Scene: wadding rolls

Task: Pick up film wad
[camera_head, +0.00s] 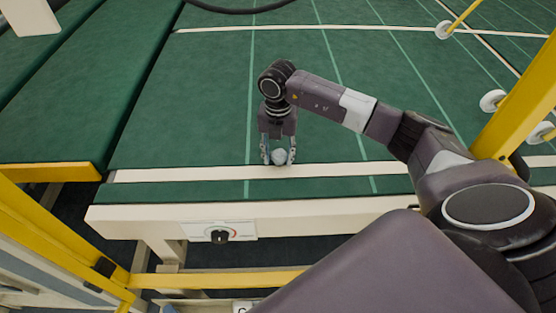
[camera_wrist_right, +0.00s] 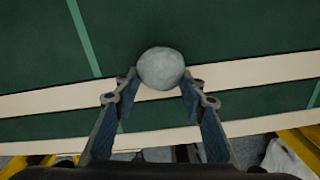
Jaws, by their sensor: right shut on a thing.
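The film wad (camera_head: 280,157) is a small, pale grey, roundish ball. It sits between the fingertips of my right gripper (camera_head: 278,154), over the cream stripe near the front edge of the green table. In the right wrist view the wad (camera_wrist_right: 161,68) is between the two fingertips of the right gripper (camera_wrist_right: 160,85), which touch it on both sides. My right gripper is shut on the wad. I cannot tell whether the wad is clear of the table surface. My left gripper is not in view.
The green table (camera_head: 210,85) has pale lines and a cream front edge. A control panel with a black knob (camera_head: 219,236) is on its front. Yellow frame bars (camera_head: 225,280) run below, and a yellow post (camera_head: 518,95) stands at the right. The green surface around the gripper is clear.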

